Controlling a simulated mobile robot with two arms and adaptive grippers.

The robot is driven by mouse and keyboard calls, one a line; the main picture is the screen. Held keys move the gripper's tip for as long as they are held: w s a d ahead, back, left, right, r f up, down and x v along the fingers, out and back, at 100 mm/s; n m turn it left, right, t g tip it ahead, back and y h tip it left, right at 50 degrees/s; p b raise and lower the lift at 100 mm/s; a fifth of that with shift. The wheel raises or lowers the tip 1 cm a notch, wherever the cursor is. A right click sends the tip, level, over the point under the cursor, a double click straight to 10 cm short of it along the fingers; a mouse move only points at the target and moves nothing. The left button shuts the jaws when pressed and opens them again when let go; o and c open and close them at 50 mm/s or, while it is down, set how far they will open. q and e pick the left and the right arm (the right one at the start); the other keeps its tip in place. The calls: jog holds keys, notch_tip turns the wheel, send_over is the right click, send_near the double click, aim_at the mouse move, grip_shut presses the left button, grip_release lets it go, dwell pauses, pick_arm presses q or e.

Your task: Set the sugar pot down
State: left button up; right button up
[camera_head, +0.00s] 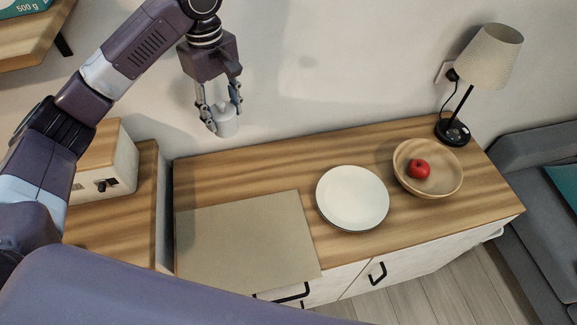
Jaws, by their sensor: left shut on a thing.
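The sugar pot (226,120) is small, whitish-grey, with a knobbed lid. My left gripper (219,110) is shut on it and holds it upright in the air, in front of the wall. In the picture it shows above the back left part of the wooden cabinet top (285,166), with a clear gap between them. My right gripper does not show.
A beige flap or board (248,242) covers the cabinet's front left. A white plate (352,197) lies mid-top. To its right are a wooden bowl (440,185) with a red apple (419,169) and a lamp (487,60). The back left strip is clear.

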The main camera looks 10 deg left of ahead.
pick_arm(q)
notch_tip(320, 180, down, 20)
jog(key=shift+f+p, duration=0.1)
jog(key=shift+p, duration=0.65)
jog(key=o, duration=1.3)
jog(key=shift+o, duration=0.2)
notch_tip(320, 180, up, 12)
jog(key=b, duration=0.1)
